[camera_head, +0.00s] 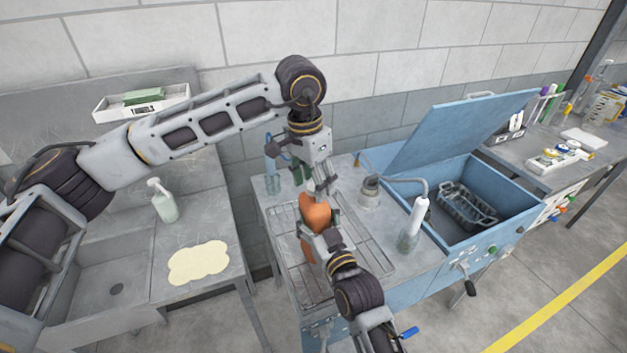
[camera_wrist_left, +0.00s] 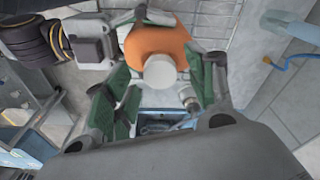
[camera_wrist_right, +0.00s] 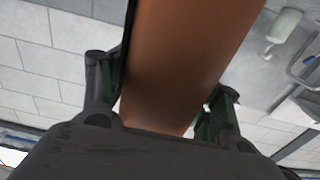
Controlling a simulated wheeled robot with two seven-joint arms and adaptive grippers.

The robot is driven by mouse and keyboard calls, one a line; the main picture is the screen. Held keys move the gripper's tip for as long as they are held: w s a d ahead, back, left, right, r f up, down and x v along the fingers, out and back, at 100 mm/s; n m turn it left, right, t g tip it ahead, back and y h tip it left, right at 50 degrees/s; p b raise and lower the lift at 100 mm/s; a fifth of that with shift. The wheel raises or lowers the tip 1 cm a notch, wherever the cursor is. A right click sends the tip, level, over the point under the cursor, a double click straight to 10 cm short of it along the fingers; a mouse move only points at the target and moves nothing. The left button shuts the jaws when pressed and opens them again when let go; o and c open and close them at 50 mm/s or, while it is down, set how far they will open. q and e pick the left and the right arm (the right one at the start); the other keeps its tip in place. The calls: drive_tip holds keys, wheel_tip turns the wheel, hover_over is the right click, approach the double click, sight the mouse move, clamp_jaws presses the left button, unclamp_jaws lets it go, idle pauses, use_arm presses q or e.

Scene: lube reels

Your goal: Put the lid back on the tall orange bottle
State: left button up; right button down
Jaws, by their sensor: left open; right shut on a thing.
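The tall orange bottle (camera_head: 316,212) is upright over the wire rack on the bench, partly hidden by my arms. In the left wrist view the orange bottle (camera_wrist_left: 158,42) has a white round lid (camera_wrist_left: 160,71) at its mouth; I cannot tell how firmly it sits. My left gripper (camera_head: 324,188) is above the bottle, its fingers open on both sides of the lid and apart from it. My right gripper (camera_head: 325,240) is shut on the bottle's body, which fills the right wrist view (camera_wrist_right: 185,60) between its fingers.
A wire rack (camera_head: 290,265) lies under the bottle. A pump bottle (camera_head: 163,203) and a cream cloth (camera_head: 199,262) are on the left bench.

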use_arm(q)
drive_tip(key=shift+r, duration=2.2)
